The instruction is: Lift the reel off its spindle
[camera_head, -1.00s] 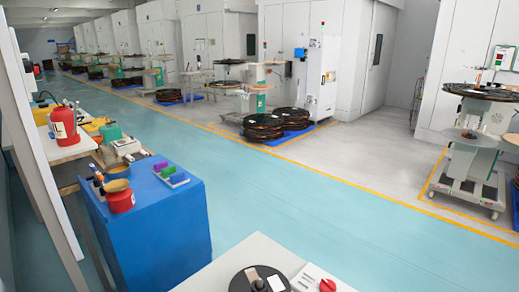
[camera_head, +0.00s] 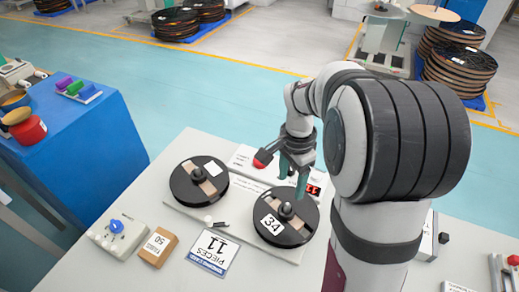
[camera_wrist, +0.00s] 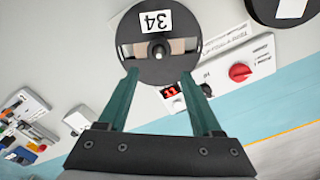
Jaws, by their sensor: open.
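A black reel labelled 34 (camera_head: 268,232) lies flat on its station on the white bench, its dark spindle knob (camera_head: 286,209) standing at the centre. A second black reel (camera_head: 183,188) lies on the station to its left, also with a central knob and a blank white label. My gripper (camera_head: 293,180) is open and empty, above the far side of the 34 reel. In the wrist view, the green fingers (camera_wrist: 159,76) are spread, with the 34 reel (camera_wrist: 135,45) beyond their tips and its spindle (camera_wrist: 158,50) between their lines. No contact with the reel shows.
A white box with a red knob (camera_head: 262,159) and red display (camera_head: 314,190) stands close behind the reels.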

